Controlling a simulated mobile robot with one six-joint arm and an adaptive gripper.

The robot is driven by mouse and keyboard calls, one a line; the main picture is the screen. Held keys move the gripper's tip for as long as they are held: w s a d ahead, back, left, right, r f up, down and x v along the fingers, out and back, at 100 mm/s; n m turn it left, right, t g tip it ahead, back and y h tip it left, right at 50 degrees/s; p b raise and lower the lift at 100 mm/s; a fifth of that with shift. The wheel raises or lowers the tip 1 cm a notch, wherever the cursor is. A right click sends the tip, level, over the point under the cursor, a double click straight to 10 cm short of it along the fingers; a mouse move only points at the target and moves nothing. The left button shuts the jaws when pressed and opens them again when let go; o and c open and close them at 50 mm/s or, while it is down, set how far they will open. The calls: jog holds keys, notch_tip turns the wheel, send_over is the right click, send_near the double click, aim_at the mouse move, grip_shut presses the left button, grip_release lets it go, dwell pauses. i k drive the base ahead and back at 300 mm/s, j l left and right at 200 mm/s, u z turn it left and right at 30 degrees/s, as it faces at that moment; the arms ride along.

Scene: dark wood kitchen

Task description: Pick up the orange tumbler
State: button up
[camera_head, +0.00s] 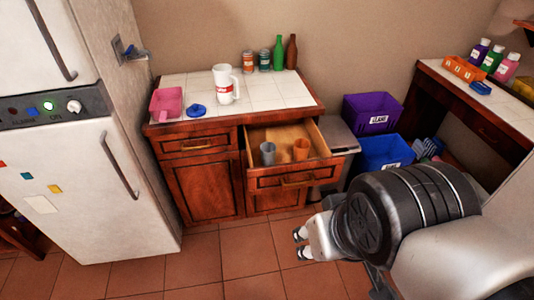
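The orange tumbler (301,149) stands in the open top-right drawer (315,172) of the wooden cabinet. A grey tumbler (267,153) stands to its left in the same drawer, with a small gap between them. My gripper (301,244) is in front of the cabinet, lower in the picture than the drawer and apart from it. The lower parts of the tumblers are partly hidden by the drawer front.
The tiled counter (180,82) above holds a white pitcher (226,84), pink container (166,104), blue lid (196,110), cans and bottles. A fridge (80,190) stands left. Purple (371,112) and blue (383,153) bins are right of the drawer. Floor before the cabinet is clear.

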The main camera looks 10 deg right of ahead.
aim_at(301, 146)
jog(key=i+l, duration=0.3)
jog(key=i, duration=0.2)
jog(key=i+l, duration=0.3)
jog(key=i, duration=0.2)
jog(key=i+l, duration=0.3)
jog(key=i, duration=0.15)
